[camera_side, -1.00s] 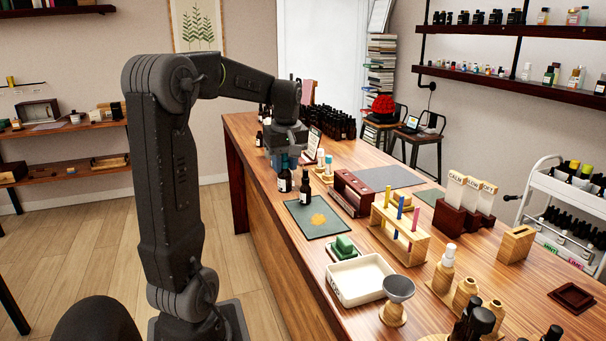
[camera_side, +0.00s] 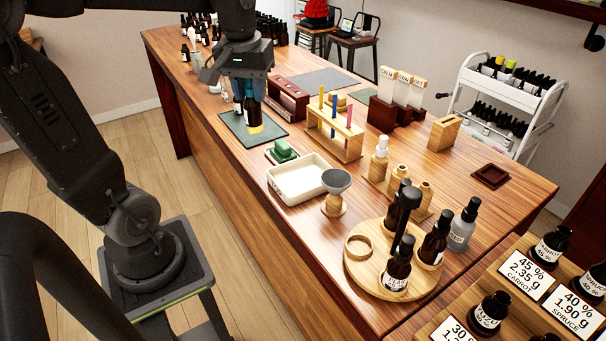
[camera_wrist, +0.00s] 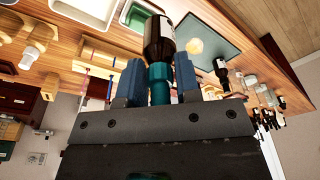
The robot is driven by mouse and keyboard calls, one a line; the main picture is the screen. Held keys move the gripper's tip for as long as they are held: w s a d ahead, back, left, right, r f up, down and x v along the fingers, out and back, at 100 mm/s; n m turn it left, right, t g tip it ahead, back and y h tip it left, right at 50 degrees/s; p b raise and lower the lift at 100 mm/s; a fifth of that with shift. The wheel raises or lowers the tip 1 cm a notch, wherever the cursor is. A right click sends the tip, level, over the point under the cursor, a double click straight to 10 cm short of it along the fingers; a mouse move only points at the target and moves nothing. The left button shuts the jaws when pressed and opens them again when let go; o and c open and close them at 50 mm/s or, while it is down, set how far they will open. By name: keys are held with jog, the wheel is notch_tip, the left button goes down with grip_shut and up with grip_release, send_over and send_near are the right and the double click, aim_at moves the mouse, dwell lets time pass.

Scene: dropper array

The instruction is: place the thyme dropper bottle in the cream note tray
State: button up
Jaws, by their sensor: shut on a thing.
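My gripper (camera_side: 250,86) is shut on a dark dropper bottle (camera_side: 252,116) with a teal cap. In the wrist view, the gripper (camera_wrist: 160,84) has its blue fingers on either side of that cap, and the bottle (camera_wrist: 159,42) points away from it. Its label is not readable, so I cannot tell that it is thyme. It is over the dark green mat (camera_side: 279,127); whether its base touches is unclear. The cream tray (camera_side: 275,188) sits empty on the table, to the right of and nearer than the mat. Part of the tray shows in the wrist view (camera_wrist: 90,12).
Another dark bottle (camera_side: 238,103) stands beside the held one. A green block (camera_side: 283,149) in a white dish lies between mat and tray. A grey funnel (camera_side: 336,181) stands right of the tray. A wooden rack with coloured sticks (camera_side: 335,140) and a round bottle tray (camera_side: 360,276) are nearby.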

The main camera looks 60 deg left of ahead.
jog(key=shift+w+d+f, duration=0.95)
jog(key=shift+d+f, duration=0.7)
jog(key=shift+f, duration=0.15)
jog(key=shift+w+d+f, duration=0.95)
jog(key=shift+d+f, duration=0.75)
jog(key=shift+f, duration=0.15)
jog(key=shift+w+d+f, duration=0.95)
jog(key=shift+d+f, duration=0.7)
jog(key=shift+f, duration=0.15)
jog(key=shift+f, duration=0.15)
jog(key=o, duration=0.9)
jog(key=shift+o, duration=0.2)
notch_tip(320, 180, up, 12)
jog(key=s+d, duration=0.1)
jog(key=s+d+f+m+t, duration=0.1)
jog(key=s+m+t, duration=0.1)
jog(key=s+m, duration=0.2)
jog(key=s+d+f+m+t+h, duration=0.1)
jog(key=s+m, duration=0.3)
jog(key=s, duration=0.4)
jog(key=shift+s+d+f+m+t, duration=0.2)
jog(key=shift+d+f+m+t, duration=0.2)
jog(key=shift+d+f+t, duration=0.35)
